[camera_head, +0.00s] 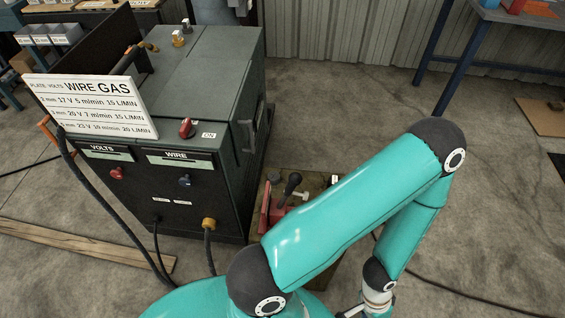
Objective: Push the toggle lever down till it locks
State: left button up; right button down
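The toggle lever appears to be the dark-knobbed handle (291,183) of a red fixture (266,204) low beside the grey machine. It stands up at a slant. The lower part of the fixture is partly hidden behind my teal arm. That arm comes in from the lower left, rises to an elbow at the right and bends back down. I take it as my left arm. Only a bit of my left gripper (350,312) shows at the bottom edge, below and right of the lever and apart from it. Its fingertips are cut off. My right gripper is not in view.
A grey welding machine (190,75) with a red switch (185,128), knobs and a settings sign (92,103) stands left of the lever. Cables hang in front of it. A wooden plank (80,243) lies at left. The concrete floor at right is mostly open, with a blue-legged table (468,55) behind.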

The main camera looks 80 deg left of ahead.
aim_at(295, 179)
jog(key=k, duration=0.45)
jog(key=u, duration=0.1)
jog(key=i, duration=0.15)
jog(key=u, duration=2.35)
jog(key=k, duration=0.65)
jog(key=u, duration=0.35)
jog(key=i, duration=0.45)
jog(key=u, duration=0.1)
